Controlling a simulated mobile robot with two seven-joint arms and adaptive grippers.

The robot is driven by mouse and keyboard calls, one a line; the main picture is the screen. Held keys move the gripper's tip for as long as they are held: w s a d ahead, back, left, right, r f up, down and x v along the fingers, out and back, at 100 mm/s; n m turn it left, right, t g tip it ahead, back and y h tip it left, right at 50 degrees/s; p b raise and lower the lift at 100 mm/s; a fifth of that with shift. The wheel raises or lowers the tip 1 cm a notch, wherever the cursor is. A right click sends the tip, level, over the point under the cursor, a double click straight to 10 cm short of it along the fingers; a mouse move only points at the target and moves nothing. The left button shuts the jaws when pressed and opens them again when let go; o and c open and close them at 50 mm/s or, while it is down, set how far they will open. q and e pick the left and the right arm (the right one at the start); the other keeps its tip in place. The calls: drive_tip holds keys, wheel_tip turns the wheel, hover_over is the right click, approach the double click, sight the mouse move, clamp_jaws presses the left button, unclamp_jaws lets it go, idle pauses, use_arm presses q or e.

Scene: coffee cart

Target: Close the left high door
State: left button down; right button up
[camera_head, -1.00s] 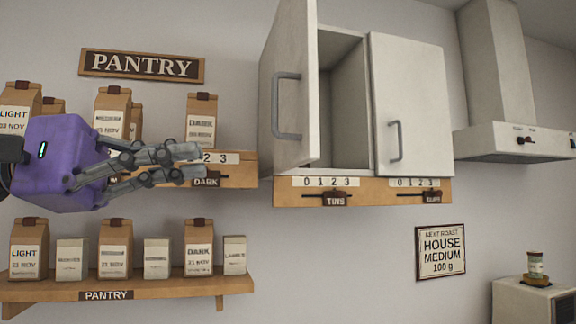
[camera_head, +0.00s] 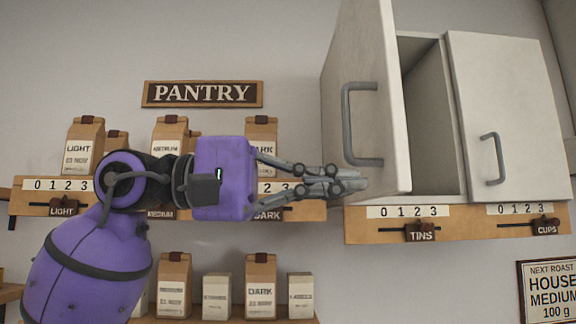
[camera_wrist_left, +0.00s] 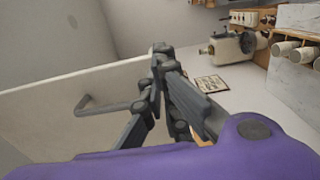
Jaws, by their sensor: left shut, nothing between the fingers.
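The left high door (camera_head: 367,100) of the white wall cabinet stands wide open, swung out toward me, with a grey bar handle (camera_head: 347,125) on its face. The right door (camera_head: 508,115) of the cabinet is closed. My left gripper (camera_head: 362,184) is shut and empty, with its fingertips at the lower part of the open door, just below the handle. I cannot tell whether they touch it. In the left wrist view the door (camera_wrist_left: 75,112) and its handle (camera_wrist_left: 110,106) lie to the left of the fingers (camera_wrist_left: 162,52). My right gripper is not in view.
A wooden rail (camera_head: 450,230) with TINS and CUPS sliders runs under the cabinet. Pantry shelves with paper coffee bags (camera_head: 84,146) are on the left, behind my arm. A HOUSE MEDIUM sign (camera_head: 548,291) hangs at the lower right.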

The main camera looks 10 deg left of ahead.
sight(395, 182)
use_arm(q)
drive_tip(key=shift+d+r+p, duration=0.2)
drive_tip(key=shift+d+p, duration=0.1)
drive_tip(key=shift+d, duration=0.95)
drive_tip(key=shift+w+d+f, duration=0.2)
drive_tip(key=shift+w+d, duration=0.2)
drive_tip(key=shift+d, duration=0.2)
